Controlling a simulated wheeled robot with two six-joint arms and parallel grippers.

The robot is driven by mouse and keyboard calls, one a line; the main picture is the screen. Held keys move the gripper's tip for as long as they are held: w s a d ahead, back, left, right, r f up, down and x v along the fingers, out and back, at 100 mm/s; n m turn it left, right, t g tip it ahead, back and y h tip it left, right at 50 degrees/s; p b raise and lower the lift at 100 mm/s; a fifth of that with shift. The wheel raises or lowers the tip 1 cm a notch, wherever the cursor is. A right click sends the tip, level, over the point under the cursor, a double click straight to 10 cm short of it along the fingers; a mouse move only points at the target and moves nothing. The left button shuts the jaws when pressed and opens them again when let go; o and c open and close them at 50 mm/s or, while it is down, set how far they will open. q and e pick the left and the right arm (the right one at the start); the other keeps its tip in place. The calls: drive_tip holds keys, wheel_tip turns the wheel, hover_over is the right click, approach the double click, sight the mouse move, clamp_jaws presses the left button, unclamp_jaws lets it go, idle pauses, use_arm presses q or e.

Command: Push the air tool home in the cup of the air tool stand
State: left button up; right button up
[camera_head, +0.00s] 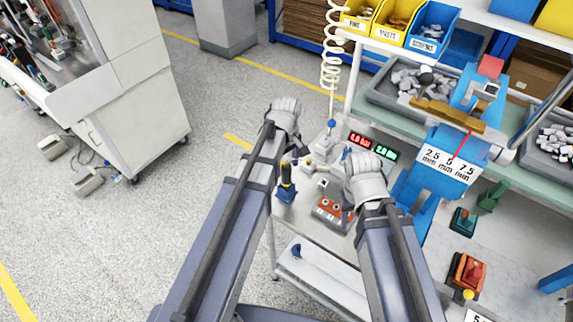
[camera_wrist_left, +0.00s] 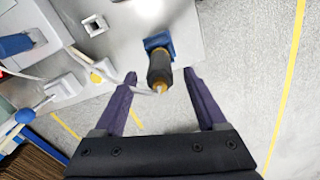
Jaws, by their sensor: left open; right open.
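The air tool (camera_head: 286,172) is black with a yellow-orange end and stands upright in the blue cup of the air tool stand (camera_head: 286,195) on the bench. In the left wrist view the air tool (camera_wrist_left: 159,68) points up toward the camera, with the blue stand (camera_wrist_left: 157,41) behind it. My left gripper (camera_wrist_left: 160,77) is open, its two purple fingers on either side of the tool with gaps. How deep the tool sits is hard to tell. My right gripper (camera_head: 361,168) is over the bench to the right, apart from the tool; its fingers are mostly hidden.
An orange-and-grey device (camera_head: 328,212) lies right of the stand, with red and green digital displays (camera_head: 372,146) behind. A coiled white hose (camera_head: 333,60) hangs at the back. A blue fixture (camera_head: 447,150) stands at the right. Floor left of the bench is open.

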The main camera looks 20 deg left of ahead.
use_arm(q)
drive_tip(key=shift+r+p, duration=1.45)
drive_tip(key=shift+r, duration=0.55)
use_arm(e)
drive_tip(key=shift+r, duration=2)
use_arm(q)
drive_tip(key=shift+f, duration=0.1)
use_arm(e)
drive_tip(key=shift+f, duration=0.1)
use_arm(q)
drive_tip(key=s+d+f+m+b, duration=0.3)
drive_tip(key=s+d+m, duration=0.2)
drive_tip(key=s+m, duration=0.2)
drive_tip(key=s+d+f+m+y+b, duration=0.1)
drive_tip(key=s+d+f+m+b, duration=0.2)
drive_tip(key=s+d+m, duration=0.2)
drive_tip(key=s+m, duration=0.2)
drive_tip(key=shift+s+d+m, duration=0.15)
drive_tip(key=shift+d+m, duration=0.05)
drive_tip(key=shift+m, duration=0.2)
use_arm(e)
wheel_tip(320, 180, down, 6)
